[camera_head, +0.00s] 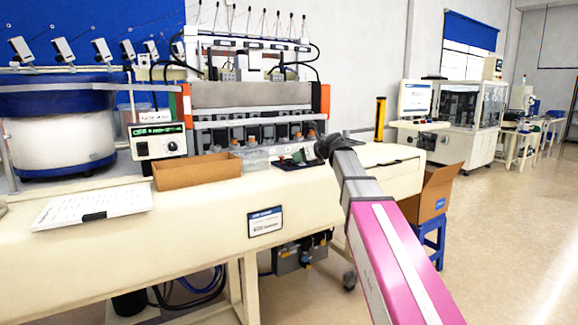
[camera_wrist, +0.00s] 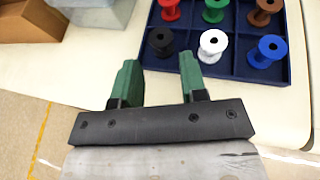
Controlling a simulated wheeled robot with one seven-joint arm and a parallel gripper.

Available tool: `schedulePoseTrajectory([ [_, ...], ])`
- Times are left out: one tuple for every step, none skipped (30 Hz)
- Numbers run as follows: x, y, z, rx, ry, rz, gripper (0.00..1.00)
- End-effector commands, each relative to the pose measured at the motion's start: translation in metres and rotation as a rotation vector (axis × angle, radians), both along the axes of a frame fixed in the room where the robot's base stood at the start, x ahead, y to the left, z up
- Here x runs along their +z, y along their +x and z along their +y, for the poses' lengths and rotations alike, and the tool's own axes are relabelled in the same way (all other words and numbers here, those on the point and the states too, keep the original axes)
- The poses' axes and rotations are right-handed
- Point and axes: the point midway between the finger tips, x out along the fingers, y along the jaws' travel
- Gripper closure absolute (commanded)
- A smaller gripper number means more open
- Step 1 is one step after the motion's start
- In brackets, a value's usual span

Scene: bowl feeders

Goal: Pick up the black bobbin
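The black bobbin (camera_wrist: 160,41) sits in the front-left compartment of a dark blue tray (camera_wrist: 190,66) in the wrist view. My gripper (camera_wrist: 158,60) has two green fingers, spread apart and empty. Its fingertips appear just below the black bobbin in the picture, one to each side of it, and do not enclose it. In the head view my arm reaches over the table to the tray, and the bobbin and fingers cannot be made out there.
A white bobbin (camera_wrist: 212,46) and a blue bobbin (camera_wrist: 267,52) are to the right. Red (camera_wrist: 170,10), green (camera_wrist: 214,11) and brown (camera_wrist: 264,12) bobbins fill the row behind. A clear bin (camera_wrist: 100,12) and a cardboard box (camera_head: 198,170) stand left of the tray.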

Motion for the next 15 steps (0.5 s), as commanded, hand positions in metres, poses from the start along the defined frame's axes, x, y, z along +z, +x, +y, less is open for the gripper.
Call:
schedulePoseTrajectory([
  [-0.003, 0.005, 0.005, 0.001, -0.001, 0.001, 0.61],
  [-0.004, 0.005, 0.006, 0.001, -0.001, 0.001, 0.61],
  [-0.005, 0.006, 0.007, 0.001, -0.001, 0.0, 0.61],
  [-0.005, 0.007, 0.008, 0.0, -0.001, 0.0, 0.61],
  [-0.006, 0.008, 0.009, 0.0, -0.001, 0.0, 0.61],
  [-0.007, 0.009, 0.011, 0.0, -0.001, 0.0, 0.61],
  [-0.009, 0.011, 0.012, 0.0, -0.001, 0.0, 0.61],
  [-0.01, 0.012, 0.014, 0.0, -0.001, 0.0, 0.61],
  [-0.013, 0.015, 0.017, 0.001, -0.001, 0.0, 0.61],
  [-0.015, 0.017, 0.019, 0.001, -0.001, 0.0, 0.61],
  [-0.017, 0.02, 0.022, 0.001, -0.002, 0.001, 0.61],
  [-0.021, 0.024, 0.026, 0.002, -0.002, 0.0, 0.61],
  [-0.024, 0.026, 0.029, 0.002, -0.002, 0.0, 0.61],
  [-0.025, 0.029, 0.032, 0.002, -0.002, 0.0, 0.61],
  [-0.027, 0.032, 0.036, 0.002, -0.002, 0.0, 0.61],
])
